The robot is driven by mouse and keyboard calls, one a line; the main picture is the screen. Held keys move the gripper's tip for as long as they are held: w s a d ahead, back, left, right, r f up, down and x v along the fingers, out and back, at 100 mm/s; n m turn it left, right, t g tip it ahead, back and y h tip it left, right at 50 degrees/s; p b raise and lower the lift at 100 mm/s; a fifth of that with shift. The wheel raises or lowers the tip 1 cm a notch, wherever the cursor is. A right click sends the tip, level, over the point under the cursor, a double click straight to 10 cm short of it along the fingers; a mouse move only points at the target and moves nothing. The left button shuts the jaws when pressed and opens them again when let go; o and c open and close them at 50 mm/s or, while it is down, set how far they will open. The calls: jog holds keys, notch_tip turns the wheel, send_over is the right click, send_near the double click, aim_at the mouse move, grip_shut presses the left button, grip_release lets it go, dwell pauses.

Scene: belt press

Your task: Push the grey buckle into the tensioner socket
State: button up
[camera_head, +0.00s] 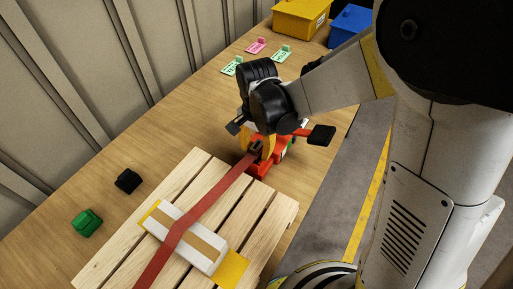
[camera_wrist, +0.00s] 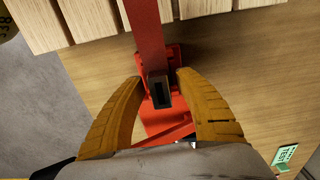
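The grey buckle (camera_wrist: 159,92) is a dark, hollow block at the end of the red strap (camera_wrist: 149,35). In the head view the buckle (camera_head: 256,147) is small and partly covered by a finger. The red tensioner (camera_wrist: 172,55) is around and below the buckle in the wrist view; in the head view the tensioner (camera_head: 259,167) stands at the pallet's edge. Its socket cannot be made out clearly. My gripper (camera_wrist: 160,78) points down with one yellow finger on each side of the buckle. It looks open, with narrow gaps beside the buckle.
The strap crosses a white box (camera_head: 168,225) on the wooden pallet (camera_head: 277,215). A black block (camera_head: 128,181) and a green block (camera_head: 87,223) lie left. Tags (camera_head: 257,46), a yellow bin (camera_head: 300,17) and a blue bin (camera_head: 350,22) are at the back.

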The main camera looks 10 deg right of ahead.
jog(key=shift+r, duration=0.1)
notch_tip(320, 180, up, 12)
dwell(0.5)
jog(key=shift+d, duration=0.1)
jog(key=s+d+r+n+t, duration=0.2)
jog(key=s+d+n+t, duration=0.5)
jog(key=s+d, duration=0.3)
jog(key=d+b, duration=0.1)
jog(key=d, duration=0.2)
jog(key=shift+s+d+n, duration=0.2)
jog(key=shift+s+n, duration=0.1)
jog(key=shift+s, duration=0.05)
jog(key=shift+r, duration=0.1)
dwell(0.4)
